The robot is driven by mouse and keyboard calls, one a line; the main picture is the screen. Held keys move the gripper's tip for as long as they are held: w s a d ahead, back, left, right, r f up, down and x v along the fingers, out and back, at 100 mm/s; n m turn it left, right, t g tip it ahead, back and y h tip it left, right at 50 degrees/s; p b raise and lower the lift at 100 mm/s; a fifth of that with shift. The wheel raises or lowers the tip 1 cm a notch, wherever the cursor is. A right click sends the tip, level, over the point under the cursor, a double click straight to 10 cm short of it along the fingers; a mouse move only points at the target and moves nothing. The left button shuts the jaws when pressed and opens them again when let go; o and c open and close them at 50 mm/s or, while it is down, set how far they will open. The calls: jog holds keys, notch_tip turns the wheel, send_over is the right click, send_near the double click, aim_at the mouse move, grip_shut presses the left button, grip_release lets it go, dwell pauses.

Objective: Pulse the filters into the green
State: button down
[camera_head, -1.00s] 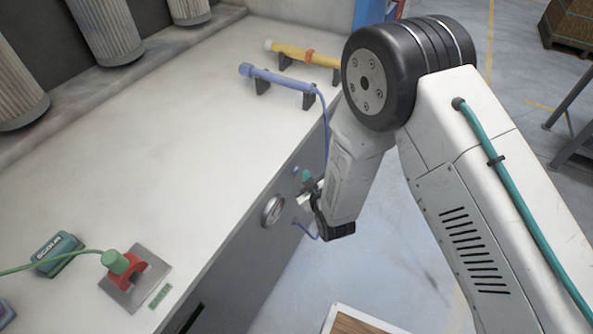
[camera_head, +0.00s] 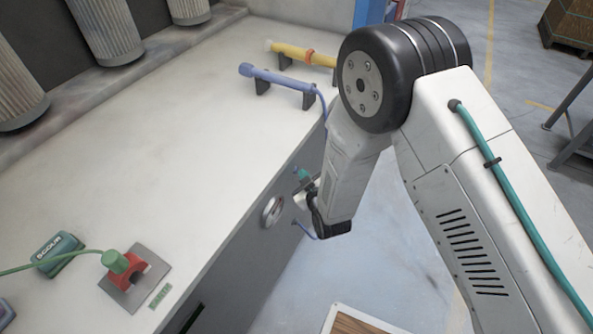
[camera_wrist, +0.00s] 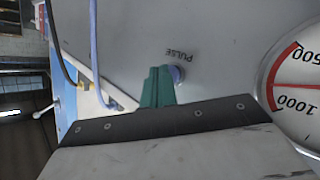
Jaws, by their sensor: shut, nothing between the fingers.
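My gripper (camera_head: 302,175) is at the front panel of the hood bench, its green fingers shut and empty. In the wrist view the shut fingers (camera_wrist: 158,87) are at the round purple button (camera_wrist: 178,74) beside the word PULSE; whether they touch it I cannot tell. The pressure gauge (camera_wrist: 298,85) is partly cut off at the right; its red needle points into a red band between 500 and 1000. The gauge (camera_head: 272,211) also shows on the front panel in the head view, too small to read. Pleated filters (camera_head: 108,30) hang at the back left.
A blue wand (camera_head: 275,79) and a yellow wand (camera_head: 303,53) rest on black holders at the bench's far end. A green plug (camera_head: 115,262) sits in a red fitting at the near left, beside a green box (camera_head: 58,254). The bench middle is clear.

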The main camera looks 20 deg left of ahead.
jog(key=shift+a, duration=0.3)
jog(key=shift+d, duration=0.1)
dwell(0.4)
jog(key=shift+d, duration=0.7)
jog(key=shift+d, duration=0.1)
jog(key=d, duration=0.4)
jog(key=shift+s+d, duration=0.25)
jog(key=shift+d, duration=0.15)
jog(key=shift+f, duration=0.1)
dwell(0.4)
